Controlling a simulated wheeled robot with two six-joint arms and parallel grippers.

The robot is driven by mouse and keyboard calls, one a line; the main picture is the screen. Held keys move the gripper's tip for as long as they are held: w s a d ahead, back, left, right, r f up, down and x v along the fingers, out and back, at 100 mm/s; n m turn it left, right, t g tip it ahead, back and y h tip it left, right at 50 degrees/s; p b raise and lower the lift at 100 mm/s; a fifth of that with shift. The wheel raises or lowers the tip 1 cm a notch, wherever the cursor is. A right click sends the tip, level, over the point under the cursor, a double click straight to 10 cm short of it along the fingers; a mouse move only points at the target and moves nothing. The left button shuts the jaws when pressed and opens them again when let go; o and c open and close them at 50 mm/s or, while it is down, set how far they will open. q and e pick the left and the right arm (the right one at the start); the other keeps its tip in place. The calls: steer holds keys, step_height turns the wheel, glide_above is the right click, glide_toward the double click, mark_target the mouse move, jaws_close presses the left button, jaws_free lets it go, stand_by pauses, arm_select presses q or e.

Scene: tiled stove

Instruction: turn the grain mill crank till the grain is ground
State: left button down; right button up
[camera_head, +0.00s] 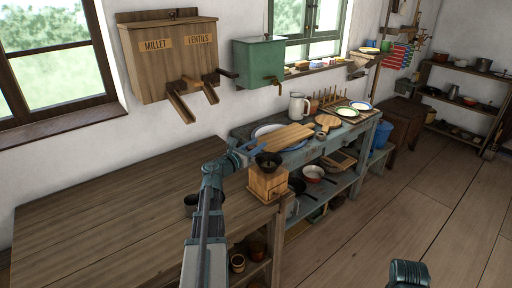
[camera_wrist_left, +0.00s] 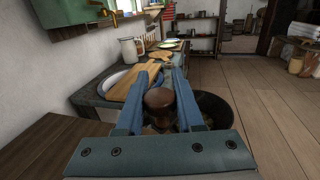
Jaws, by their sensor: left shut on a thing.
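The grain mill is a wooden box (camera_head: 268,184) with a dark round hopper bowl (camera_head: 268,160) on top, at the right end of the brown table. My left gripper (camera_head: 246,150) reaches in at the mill's upper left, beside the hopper. In the left wrist view, the gripper's blue fingers (camera_wrist_left: 157,98) are shut on the round brown crank knob (camera_wrist_left: 159,101). The dark hopper (camera_wrist_left: 215,108) shows just right of the fingers. The crank's arm is hidden behind the gripper. My right gripper is out of view.
A blue bench (camera_head: 345,135) behind the mill carries wooden boards (camera_head: 285,137), a white jug (camera_head: 299,107) and plates. Wall bins (camera_head: 170,60) hang above. The table's left part is clear.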

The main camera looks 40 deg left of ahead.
arm_select(q)
steer(key=shift+w+a+m+h, duration=0.15)
steer(key=shift+w+m+h, duration=0.1)
steer(key=shift+m+h, duration=0.25)
steer(key=c, duration=0.6)
jaws_free()
steer(key=shift+o, duration=0.2)
steer(key=s+a, duration=0.1)
steer(key=s, duration=1.2)
steer(key=shift+s, duration=0.4)
steer(key=shift+a, duration=0.15)
